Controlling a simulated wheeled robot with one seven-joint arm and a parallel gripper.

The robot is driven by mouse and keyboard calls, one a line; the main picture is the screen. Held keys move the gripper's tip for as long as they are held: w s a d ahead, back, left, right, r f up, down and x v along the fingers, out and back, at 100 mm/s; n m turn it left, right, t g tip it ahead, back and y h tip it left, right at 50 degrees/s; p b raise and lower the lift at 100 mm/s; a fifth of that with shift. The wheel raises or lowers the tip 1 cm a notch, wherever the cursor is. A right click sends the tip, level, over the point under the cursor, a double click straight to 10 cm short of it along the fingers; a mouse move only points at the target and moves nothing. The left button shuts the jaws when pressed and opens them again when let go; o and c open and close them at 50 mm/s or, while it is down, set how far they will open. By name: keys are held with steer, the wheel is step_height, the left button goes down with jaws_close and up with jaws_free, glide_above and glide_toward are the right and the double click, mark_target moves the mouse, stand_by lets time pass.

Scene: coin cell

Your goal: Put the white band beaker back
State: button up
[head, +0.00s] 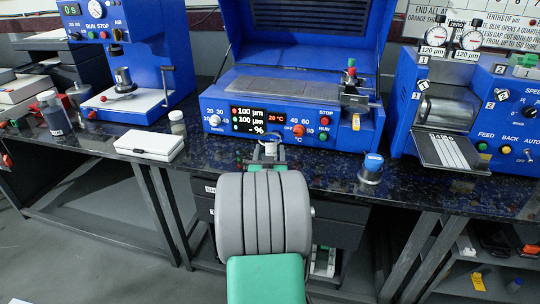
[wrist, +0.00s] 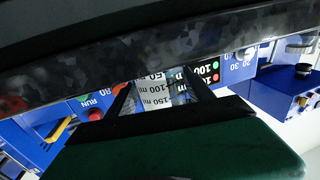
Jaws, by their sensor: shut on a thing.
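The white band beaker (head: 268,138) shows as a small clear glass with a pale rim at the front of the middle blue machine. In the wrist view the beaker (wrist: 153,92) shows a white face with ml marks, between two dark fingers. My gripper (head: 268,153) is shut on it; my grey and green arm hides much of the gripper in the head view. The wrist view gripper (wrist: 155,100) has one finger on each side of the beaker. I cannot tell whether the beaker touches the bench.
The dark speckled bench (head: 330,170) runs across the view. A blue-topped container (head: 371,168) stands to the right of my gripper. A white box (head: 146,146) and a small jar (head: 178,123) stand to the left. The middle blue machine (head: 295,115) is close behind.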

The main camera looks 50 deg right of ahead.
steer(key=shift+r, duration=0.1)
steer(key=o, duration=1.6)
